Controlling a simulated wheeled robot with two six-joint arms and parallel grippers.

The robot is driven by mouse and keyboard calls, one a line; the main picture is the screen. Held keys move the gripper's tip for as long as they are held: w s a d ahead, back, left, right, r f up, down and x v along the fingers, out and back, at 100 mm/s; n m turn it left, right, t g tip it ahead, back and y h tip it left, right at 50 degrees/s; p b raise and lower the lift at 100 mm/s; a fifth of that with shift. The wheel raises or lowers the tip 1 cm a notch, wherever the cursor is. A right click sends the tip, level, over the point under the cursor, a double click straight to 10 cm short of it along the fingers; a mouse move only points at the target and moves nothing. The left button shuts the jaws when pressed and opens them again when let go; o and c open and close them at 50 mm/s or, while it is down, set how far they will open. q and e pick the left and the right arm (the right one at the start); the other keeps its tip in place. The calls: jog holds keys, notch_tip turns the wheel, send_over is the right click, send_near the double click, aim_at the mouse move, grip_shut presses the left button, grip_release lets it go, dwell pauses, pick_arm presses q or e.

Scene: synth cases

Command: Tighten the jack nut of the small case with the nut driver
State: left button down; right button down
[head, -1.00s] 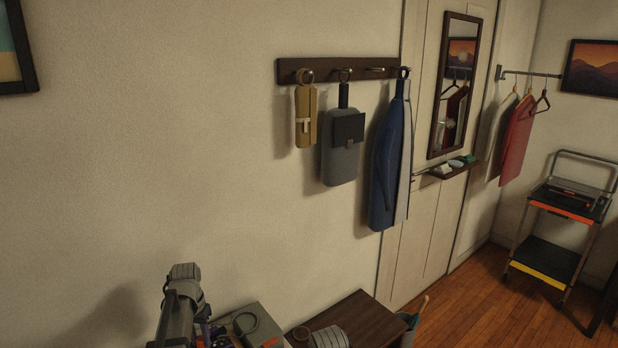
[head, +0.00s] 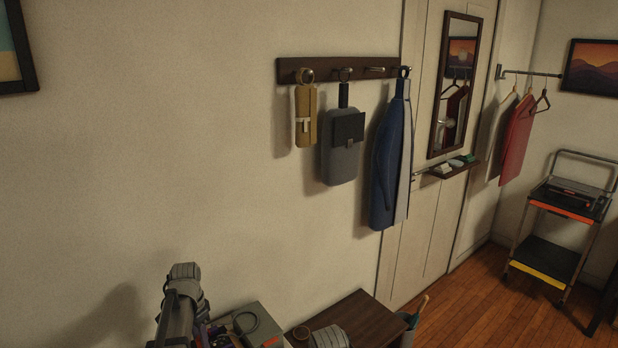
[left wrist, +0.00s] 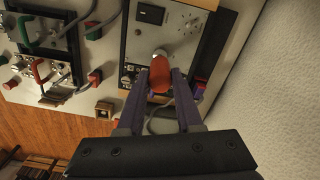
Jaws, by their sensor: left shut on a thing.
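My left gripper (left wrist: 160,80) has purple fingers shut on a red-orange handle, which looks like the nut driver (left wrist: 160,73). Its pale metal end (left wrist: 160,52) points away from me at a light grey panel (left wrist: 141,45), seemingly the small case's. The fingers and handle cover part of the panel, so the jack nut and any contact with it cannot be made out. In the head view my left arm rises at the bottom left beside a grey box (head: 262,322); its gripper is mostly hidden. My right gripper is not in view.
Another panel with red and green handles (left wrist: 38,50) and cables lies left in the left wrist view. A pale wall (left wrist: 275,75) stands close on the right. A dark wooden top (head: 355,318) adjoins the grey box. Bags and a blue garment (head: 388,165) hang above.

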pick_arm(q)
jog(key=shift+w+r, duration=0.1)
jog(key=shift+r, duration=0.05)
dwell(0.5)
jog(key=shift+r+p, duration=0.15)
jog(key=shift+p, duration=0.25)
jog(key=shift+a+r+p, duration=0.1)
jog(key=shift+r+p, duration=1.2)
jog(key=shift+r, duration=0.05)
jog(key=shift+r+p, duration=0.3)
jog(key=shift+r, duration=0.1)
jog(key=shift+r+p, duration=0.25)
jog(key=shift+p, duration=0.1)
jog(key=shift+r, duration=0.25)
